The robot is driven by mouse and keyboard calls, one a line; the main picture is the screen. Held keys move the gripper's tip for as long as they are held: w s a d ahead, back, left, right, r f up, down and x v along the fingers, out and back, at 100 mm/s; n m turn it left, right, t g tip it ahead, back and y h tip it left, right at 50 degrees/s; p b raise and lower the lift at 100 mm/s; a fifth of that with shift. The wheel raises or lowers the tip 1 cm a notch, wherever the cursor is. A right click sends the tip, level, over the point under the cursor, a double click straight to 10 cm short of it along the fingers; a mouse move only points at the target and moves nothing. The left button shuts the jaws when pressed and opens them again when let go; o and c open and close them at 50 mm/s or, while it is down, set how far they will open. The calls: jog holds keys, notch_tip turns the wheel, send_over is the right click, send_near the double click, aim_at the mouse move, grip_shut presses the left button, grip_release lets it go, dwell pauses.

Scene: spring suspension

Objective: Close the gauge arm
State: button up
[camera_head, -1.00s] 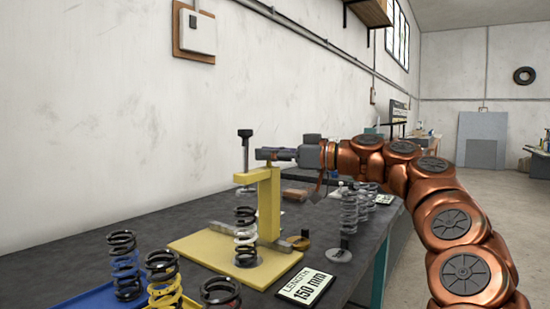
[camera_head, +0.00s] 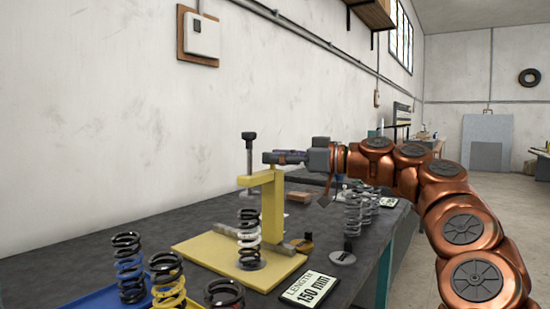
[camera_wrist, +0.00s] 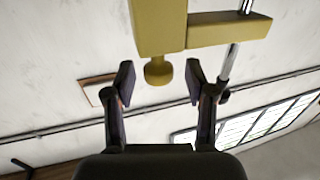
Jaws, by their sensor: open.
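The gauge is a yellow stand with a post (camera_head: 274,210) on a yellow base plate (camera_head: 205,254). Its yellow gauge arm (camera_head: 256,180) reaches left from the post top and carries an upright rod with a black knob (camera_head: 248,136). A black and white spring (camera_head: 248,230) stands upright below the arm. My gripper (camera_head: 268,157) is just above the arm and post, pointing left. In the wrist view, my gripper's open fingers (camera_wrist: 160,82) stand either side of a rounded yellow knob (camera_wrist: 158,71), with gaps on both sides. The arm (camera_wrist: 228,30) shows above them.
A length card (camera_head: 310,288) reading 150 mm lies in front of the base plate. Several springs stand around: a black and blue one (camera_head: 129,266), a black and yellow one (camera_head: 167,280) and grey ones (camera_head: 353,212) at right. The wall is behind.

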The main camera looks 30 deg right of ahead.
jog(key=v, duration=1.1)
jog(key=shift+d, duration=0.15)
